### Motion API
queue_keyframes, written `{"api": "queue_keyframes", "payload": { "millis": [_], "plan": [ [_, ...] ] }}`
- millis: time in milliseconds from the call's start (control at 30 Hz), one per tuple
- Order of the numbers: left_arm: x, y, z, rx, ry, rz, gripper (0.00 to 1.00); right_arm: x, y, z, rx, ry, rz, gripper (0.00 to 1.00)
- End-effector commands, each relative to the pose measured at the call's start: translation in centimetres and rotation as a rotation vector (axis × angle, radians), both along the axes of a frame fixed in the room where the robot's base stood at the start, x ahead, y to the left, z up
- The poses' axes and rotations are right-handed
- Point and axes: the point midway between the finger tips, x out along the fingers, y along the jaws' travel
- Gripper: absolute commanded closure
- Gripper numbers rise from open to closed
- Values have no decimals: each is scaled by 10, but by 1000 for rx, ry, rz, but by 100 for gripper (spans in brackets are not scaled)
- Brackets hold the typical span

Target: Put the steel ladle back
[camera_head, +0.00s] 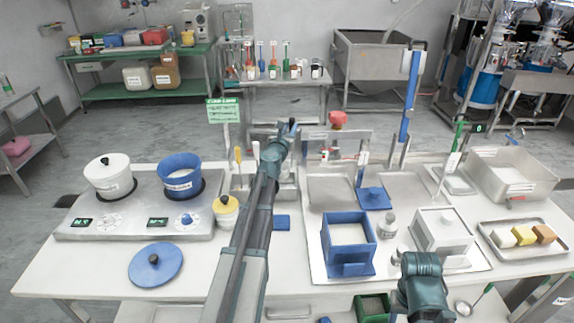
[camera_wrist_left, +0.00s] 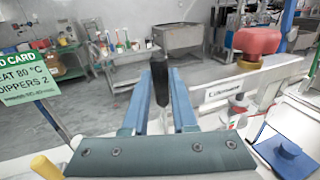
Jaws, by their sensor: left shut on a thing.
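My left gripper (camera_head: 287,136) is over the back of the table, left of centre. In the left wrist view its two blue fingers (camera_wrist_left: 160,98) are shut on an upright black handle (camera_wrist_left: 158,72), which I take for the steel ladle's. The black tip (camera_head: 292,122) also shows in the head view. The ladle's bowl is hidden behind my gripper and arm. A steel holder (camera_head: 236,182) with yellow-handled and white-handled tools (camera_head: 238,154) stands just left of my gripper. Part of my right arm shows at the bottom right, but its fingertips do not.
A green card (camera_head: 223,110) on a post stands left of the gripper. A red-knobbed device (camera_head: 338,121) stands to its right. A hot plate (camera_head: 135,228) with two pots fills the table's left. A blue box (camera_head: 348,246) and white box (camera_head: 441,231) stand front right.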

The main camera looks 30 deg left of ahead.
Motion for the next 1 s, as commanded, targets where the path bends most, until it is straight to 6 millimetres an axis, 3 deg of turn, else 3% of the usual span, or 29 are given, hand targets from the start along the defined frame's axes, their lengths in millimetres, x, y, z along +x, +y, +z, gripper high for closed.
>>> {"api": "queue_keyframes", "payload": {
  "millis": [33,233,533,833,1000],
  "plan": [
    [0,0,-16,0,0,0,100,0,0,-16,0,0,0,50],
    [0,0,-45,0,0,1,100,0,0,-45,0,0,0,50],
    [0,0,-50,0,0,1,100,0,0,-50,0,0,0,50],
    [0,0,-84,0,0,1,100,0,0,-84,0,0,0,50],
    [0,0,-84,0,0,1,100,0,0,-84,0,0,0,50]
  ]
}}
